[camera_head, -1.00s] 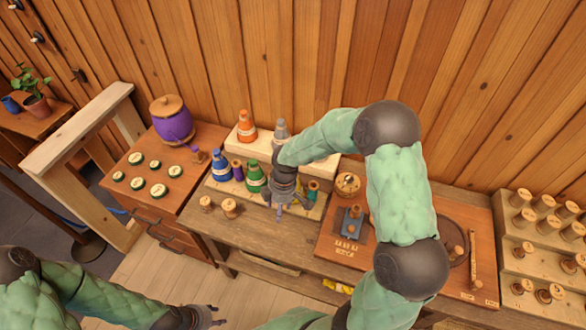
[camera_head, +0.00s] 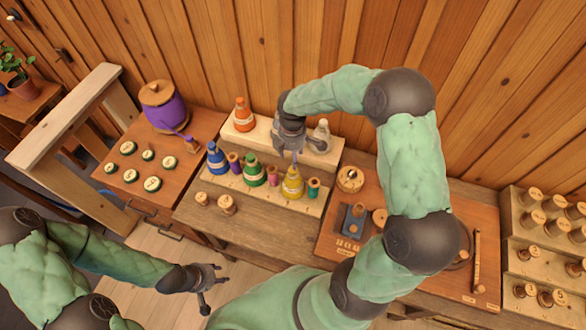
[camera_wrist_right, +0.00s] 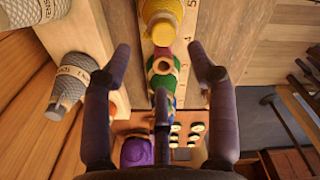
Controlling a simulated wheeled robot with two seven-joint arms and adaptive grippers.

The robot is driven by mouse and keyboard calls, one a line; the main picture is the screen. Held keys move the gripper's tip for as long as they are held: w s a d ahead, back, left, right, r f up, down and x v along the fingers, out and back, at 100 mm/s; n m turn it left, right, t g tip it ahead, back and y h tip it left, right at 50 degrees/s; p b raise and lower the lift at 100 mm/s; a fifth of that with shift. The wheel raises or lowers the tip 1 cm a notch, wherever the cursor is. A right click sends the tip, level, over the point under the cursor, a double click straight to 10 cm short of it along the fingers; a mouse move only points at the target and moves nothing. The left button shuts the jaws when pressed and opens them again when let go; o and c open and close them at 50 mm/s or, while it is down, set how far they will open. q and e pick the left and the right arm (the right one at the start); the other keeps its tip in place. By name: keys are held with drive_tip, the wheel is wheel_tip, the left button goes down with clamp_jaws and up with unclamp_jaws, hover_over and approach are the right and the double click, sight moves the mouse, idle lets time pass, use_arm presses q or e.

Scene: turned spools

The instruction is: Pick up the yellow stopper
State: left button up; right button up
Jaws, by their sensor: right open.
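The yellow stopper (camera_head: 292,184) stands upright in the front row of the pale stepped rack (camera_head: 308,205), between a small reddish spool and a small green one. In the right wrist view the yellow stopper (camera_wrist_right: 162,20) is cut off by the top edge. My right gripper (camera_head: 292,153) is open and empty, just above and behind it, fingers pointing down. In the right wrist view its fingers (camera_wrist_right: 161,60) are spread with nothing between them touching. My left gripper (camera_head: 213,284) is low, in front of the bench, away from the rack, its fingers apart and empty.
A blue cone (camera_head: 216,160) and green cone (camera_head: 253,174) share the front row. An orange cone (camera_head: 244,118) and a grey cone (camera_head: 321,133) stand on the higher back step, the grey one close beside my right gripper. Two wooden spools (camera_head: 226,205) stand in front.

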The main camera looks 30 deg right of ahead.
sight(293, 172)
wheel_tip(293, 172, down, 2)
drive_tip(key=shift+w+d+f, duration=0.1)
drive_tip(key=shift+s+f, duration=0.2)
drive_tip(key=shift+f, duration=1.1)
drive_tip(key=shift+s+f, duration=0.2)
drive_tip(key=shift+f, duration=1.05)
drive_tip(key=c, duration=0.8)
